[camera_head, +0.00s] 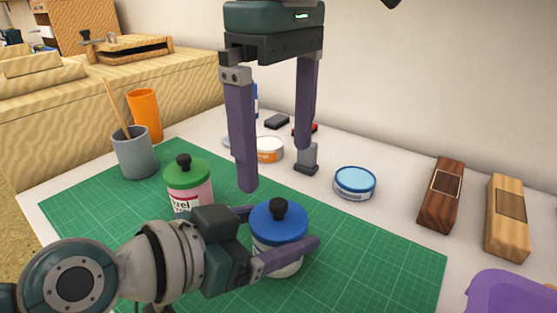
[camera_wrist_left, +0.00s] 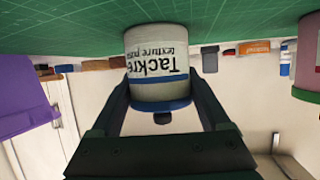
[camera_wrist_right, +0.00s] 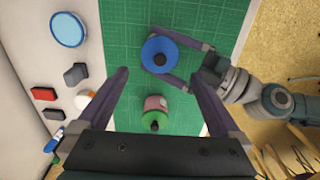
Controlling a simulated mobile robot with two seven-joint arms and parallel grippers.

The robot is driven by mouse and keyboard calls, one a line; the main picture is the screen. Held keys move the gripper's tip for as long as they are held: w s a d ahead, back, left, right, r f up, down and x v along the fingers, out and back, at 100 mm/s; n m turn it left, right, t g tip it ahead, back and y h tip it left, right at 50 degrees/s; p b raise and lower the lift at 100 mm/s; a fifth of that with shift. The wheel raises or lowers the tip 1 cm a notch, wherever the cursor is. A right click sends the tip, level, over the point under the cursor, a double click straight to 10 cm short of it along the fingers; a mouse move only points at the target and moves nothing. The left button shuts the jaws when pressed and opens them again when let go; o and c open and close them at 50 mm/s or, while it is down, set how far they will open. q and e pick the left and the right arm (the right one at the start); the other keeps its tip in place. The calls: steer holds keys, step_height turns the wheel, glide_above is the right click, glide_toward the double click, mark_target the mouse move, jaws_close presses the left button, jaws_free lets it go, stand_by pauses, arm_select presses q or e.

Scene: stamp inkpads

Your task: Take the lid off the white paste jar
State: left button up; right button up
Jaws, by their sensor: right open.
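The white paste jar (camera_wrist_left: 158,88) stands on the green mat, its label partly readable in the left wrist view. Its blue lid (camera_head: 279,222) with a black knob is on top and also shows in the right wrist view (camera_wrist_right: 158,62). My left gripper (camera_head: 280,228) is shut on the jar, with one finger along each side of it below the lid. My right gripper (camera_head: 275,165) is open and empty, pointing down above and behind the jar. In the right wrist view the lid lies ahead between its fingers (camera_wrist_right: 160,73).
A pink jar with a green lid (camera_head: 188,185) stands left of the white one. Behind are a grey cup (camera_head: 135,155), an orange cup (camera_head: 145,112), a light blue tin (camera_head: 355,182) and stamps (camera_head: 440,195). A purple object (camera_head: 505,295) is at front right. The mat's right part is clear.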

mark_target(279, 202)
arm_select(q)
jaws_close()
arm_select(e)
steer(key=shift+r, duration=0.1)
steer(key=shift+c, duration=0.8)
steer(key=shift+n+y, duration=0.5)
steer(key=shift+n, duration=0.4)
steer(key=r, duration=0.2)
steer(key=d+r, duration=0.1)
steer(key=r, duration=0.1)
steer(key=shift+s+d+r, duration=0.1)
steer(key=shift+s+r, duration=0.1)
steer(key=shift+r, duration=0.1)
steer(key=c, duration=0.5)
steer(key=shift+o, duration=0.2)
steer(key=shift+t, duration=0.3)
steer(key=f, duration=0.7)
steer(key=a+f, duration=0.1)
steer(key=f, duration=0.3)
steer(key=shift+w+f, duration=0.1)
steer(key=shift+w, duration=0.05)
jaws_close()
